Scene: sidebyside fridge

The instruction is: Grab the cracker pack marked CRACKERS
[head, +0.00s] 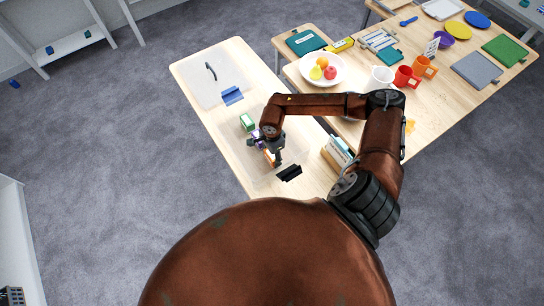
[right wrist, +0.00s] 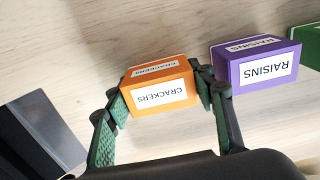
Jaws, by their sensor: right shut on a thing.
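The orange cracker pack marked CRACKERS (right wrist: 160,96) is between the green-padded fingers of my right gripper (right wrist: 165,112) in the right wrist view. The gripper is shut on it, and the label reads upside down. In the head view my right gripper (head: 273,153) points down at the light wooden table, and only a sliver of the orange pack (head: 268,158) shows beside it. A purple pack marked RAISINS (right wrist: 257,66) stands close beside the right finger. My left gripper is not in view.
A green pack (head: 247,122) stands past the raisins. A black object (head: 289,173) lies close by the gripper. A blue object (head: 232,96) and a translucent panel with a dark handle (head: 205,88) are farther up the table. A fruit plate (head: 308,78) and mugs stand on the right table.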

